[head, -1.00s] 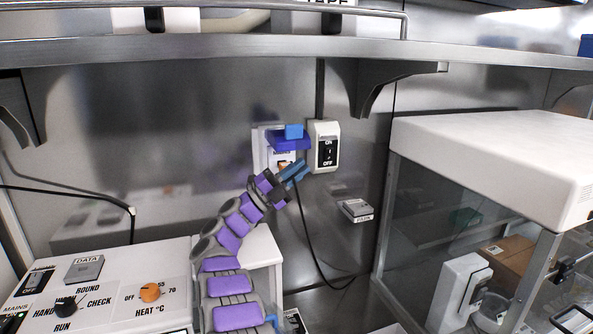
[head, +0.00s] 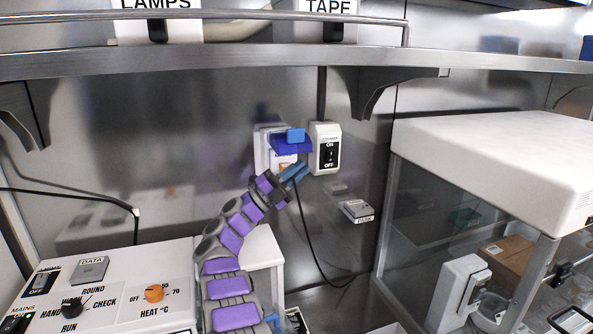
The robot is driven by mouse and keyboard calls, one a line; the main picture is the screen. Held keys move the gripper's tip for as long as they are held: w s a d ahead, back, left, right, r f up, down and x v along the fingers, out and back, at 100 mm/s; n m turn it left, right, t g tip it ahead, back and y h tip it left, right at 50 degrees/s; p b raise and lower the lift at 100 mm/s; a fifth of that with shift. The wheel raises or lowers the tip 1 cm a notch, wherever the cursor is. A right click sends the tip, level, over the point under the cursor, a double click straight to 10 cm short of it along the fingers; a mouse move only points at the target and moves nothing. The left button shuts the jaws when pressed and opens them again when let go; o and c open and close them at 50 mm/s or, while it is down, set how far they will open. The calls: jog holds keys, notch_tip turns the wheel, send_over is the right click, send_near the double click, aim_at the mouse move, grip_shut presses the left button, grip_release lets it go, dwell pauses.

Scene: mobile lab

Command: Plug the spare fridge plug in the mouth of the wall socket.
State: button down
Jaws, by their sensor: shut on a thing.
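The wall socket (head: 262,152) is a white box on the steel back wall, with a blue flap (head: 290,143) standing out from its upper part. My gripper (head: 294,171), with blue fingers, is just below the flap, in front of the socket's lower right part. It is shut on the spare fridge plug, which is mostly hidden by the fingers. A black cable (head: 312,245) hangs from the gripper and curves down to the right. The mouth of the socket is largely hidden, so I cannot tell whether the plug touches it.
A white ON/OFF switch box (head: 325,148) sits right beside the socket. A steel shelf (head: 220,62) with brackets runs above. A white-topped glass cabinet (head: 490,165) stands at right, a control panel (head: 120,300) at lower left. A small grey labelled box (head: 356,211) is on the wall.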

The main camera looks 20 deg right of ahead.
jog(key=shift+r, duration=0.1)
jog(key=c, duration=1.1)
grip_release()
jog(key=shift+w, duration=0.1)
jog(key=shift+o, duration=0.2)
jog(key=shift+f, duration=0.25)
